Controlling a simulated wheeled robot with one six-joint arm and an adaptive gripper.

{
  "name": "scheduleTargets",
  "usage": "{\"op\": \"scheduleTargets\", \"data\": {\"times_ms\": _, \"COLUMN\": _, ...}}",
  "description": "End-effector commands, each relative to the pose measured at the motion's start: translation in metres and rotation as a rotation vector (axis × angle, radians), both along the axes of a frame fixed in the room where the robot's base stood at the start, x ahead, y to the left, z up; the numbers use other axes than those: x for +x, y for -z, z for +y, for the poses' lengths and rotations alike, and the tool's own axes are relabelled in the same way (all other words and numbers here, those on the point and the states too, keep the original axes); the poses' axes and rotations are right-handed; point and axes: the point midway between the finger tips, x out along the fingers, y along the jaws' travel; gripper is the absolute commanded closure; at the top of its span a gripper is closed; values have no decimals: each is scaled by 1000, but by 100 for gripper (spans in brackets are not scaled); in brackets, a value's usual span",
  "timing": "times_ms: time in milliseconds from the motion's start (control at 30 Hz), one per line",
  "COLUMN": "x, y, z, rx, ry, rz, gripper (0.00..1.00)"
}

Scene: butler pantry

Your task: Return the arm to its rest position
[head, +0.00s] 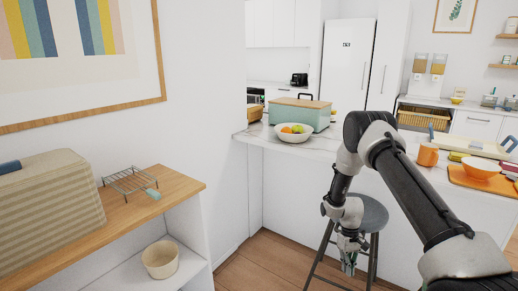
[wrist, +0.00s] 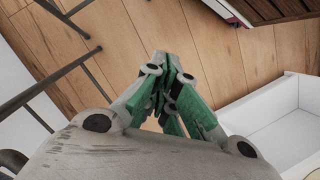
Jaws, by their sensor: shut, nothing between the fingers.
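My gripper (head: 348,262) hangs below the bent arm in the head view, pointing down in front of the grey stool (head: 372,212). In the wrist view my gripper (wrist: 172,75) has its green-padded fingers drawn together over the wooden floor (wrist: 230,60), with nothing between them. My arm (head: 410,190) reaches in from the lower right, rises to an elbow near the counter edge and bends down to the wrist.
A wooden-topped shelf (head: 185,187) at left bears a wire rack (head: 130,180) and a woven box (head: 50,205); a cream bowl (head: 160,260) sits lower. The counter (head: 345,138) behind holds a fruit bowl (head: 294,138) and an orange mug (head: 428,155). Floor between shelf and stool is clear.

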Motion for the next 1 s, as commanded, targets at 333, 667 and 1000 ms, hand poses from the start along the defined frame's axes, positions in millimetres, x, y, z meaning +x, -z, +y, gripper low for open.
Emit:
{"op": "scheduleTargets", "data": {"times_ms": 333, "x": -52, "y": -184, "z": -3, "rx": -34, "ry": 109, "rz": 28, "gripper": 100}}
{"op": "scheduleTargets", "data": {"times_ms": 667, "x": -144, "y": -355, "z": -7, "rx": -46, "ry": 195, "rz": -82, "gripper": 100}}
{"op": "scheduleTargets", "data": {"times_ms": 1000, "x": -250, "y": -453, "z": -10, "rx": -24, "ry": 232, "rz": -318, "gripper": 100}}
